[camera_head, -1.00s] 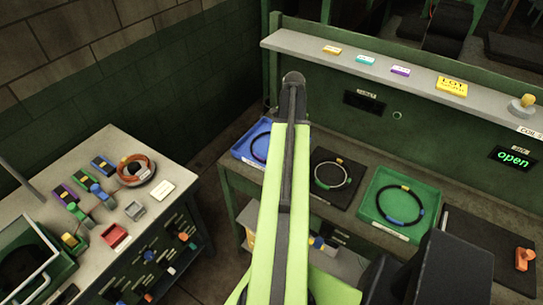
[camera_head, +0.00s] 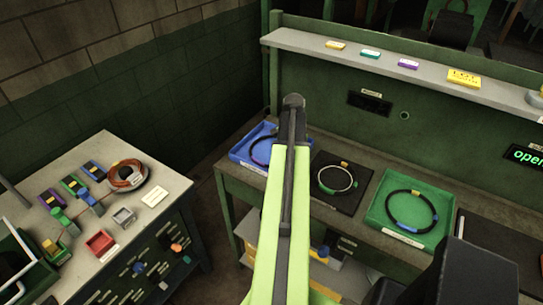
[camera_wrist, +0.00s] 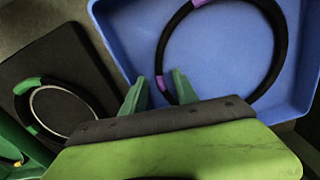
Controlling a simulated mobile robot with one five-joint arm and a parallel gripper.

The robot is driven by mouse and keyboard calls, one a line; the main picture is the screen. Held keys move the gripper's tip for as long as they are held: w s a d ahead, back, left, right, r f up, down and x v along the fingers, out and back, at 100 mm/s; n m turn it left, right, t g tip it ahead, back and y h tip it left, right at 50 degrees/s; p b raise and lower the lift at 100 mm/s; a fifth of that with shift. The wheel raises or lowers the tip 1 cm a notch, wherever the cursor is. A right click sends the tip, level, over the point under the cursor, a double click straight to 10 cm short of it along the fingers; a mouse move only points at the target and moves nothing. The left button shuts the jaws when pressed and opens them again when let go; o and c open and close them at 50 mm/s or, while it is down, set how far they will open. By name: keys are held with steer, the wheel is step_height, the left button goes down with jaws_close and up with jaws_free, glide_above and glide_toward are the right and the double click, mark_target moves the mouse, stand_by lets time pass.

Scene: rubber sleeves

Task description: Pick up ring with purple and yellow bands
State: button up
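A black ring (camera_wrist: 274,50) with purple bands lies in a blue tray (camera_wrist: 120,30) in the wrist view. No yellow band shows there; part of the ring is hidden by my gripper. In the head view the blue tray (camera_head: 240,152) stands at the left of the bench, and my arm covers part of the ring (camera_head: 262,151). My gripper (camera_wrist: 158,82) is open, its two green fingertips apart. One purple band shows between the fingertips in the picture. I cannot tell how far above the ring they are.
Right of the blue tray are a black mat (camera_head: 325,195) with a ring, and a green tray (camera_head: 413,178) with a black ring. A shelf (camera_head: 300,40) runs behind. A side table (camera_head: 130,180) at left holds parts. A gap separates table and bench.

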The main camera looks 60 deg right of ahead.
jaws_close()
stand_by(1.3)
